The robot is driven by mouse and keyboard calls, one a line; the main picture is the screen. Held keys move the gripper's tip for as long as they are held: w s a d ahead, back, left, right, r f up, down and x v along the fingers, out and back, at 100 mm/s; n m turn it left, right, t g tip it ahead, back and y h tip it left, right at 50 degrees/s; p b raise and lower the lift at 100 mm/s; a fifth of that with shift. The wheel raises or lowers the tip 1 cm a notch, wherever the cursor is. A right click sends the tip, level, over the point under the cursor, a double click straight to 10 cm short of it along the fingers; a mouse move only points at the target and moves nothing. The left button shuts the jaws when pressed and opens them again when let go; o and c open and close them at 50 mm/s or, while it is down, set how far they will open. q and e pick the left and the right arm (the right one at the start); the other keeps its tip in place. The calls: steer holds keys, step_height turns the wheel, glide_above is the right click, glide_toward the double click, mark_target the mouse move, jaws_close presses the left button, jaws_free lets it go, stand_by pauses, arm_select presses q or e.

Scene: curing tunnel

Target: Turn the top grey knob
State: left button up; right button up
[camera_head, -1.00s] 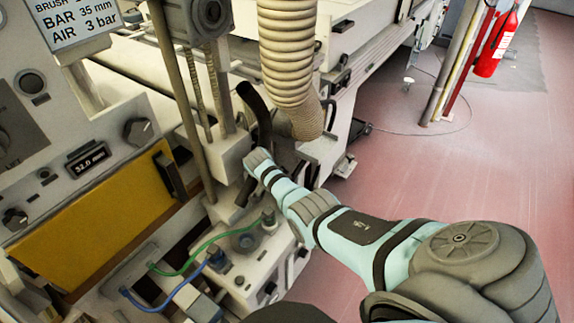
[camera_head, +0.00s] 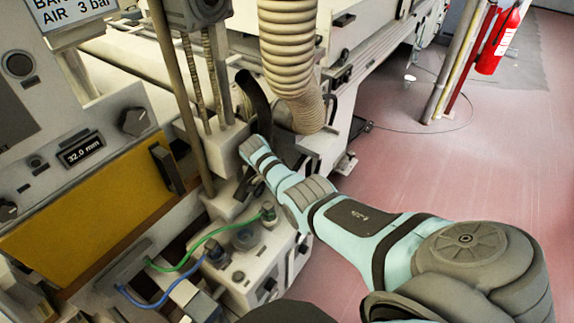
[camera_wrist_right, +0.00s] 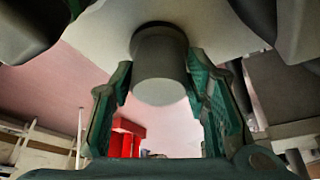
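In the right wrist view a round grey knob (camera_wrist_right: 160,75) sticks out from a pale surface. My right gripper (camera_wrist_right: 160,98) is open, with one finger on each side of the knob. A gap shows on the left side; the right finger is close to the knob, and I cannot tell if it touches. In the head view my right arm reaches up and left toward the machine, and its fingers cannot be made out. A grey knob (camera_head: 133,121) sits on the panel at left, beside the display (camera_head: 80,150). I cannot tell which knob the wrist view shows. My left gripper is not in view.
A ribbed beige hose (camera_head: 290,60) hangs beside the arm's end, with a dark curved tube (camera_head: 256,100) close by. A white box (camera_head: 255,270) with green and blue cables stands below. A yellow panel (camera_head: 90,220) is at left. Pink floor (camera_head: 460,150) is clear at right.

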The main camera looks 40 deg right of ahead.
steer(key=shift+o, duration=1.1)
steer(key=shift+r, duration=0.15)
step_height(320, 180, up, 10)
steer(key=shift+f, duration=0.1)
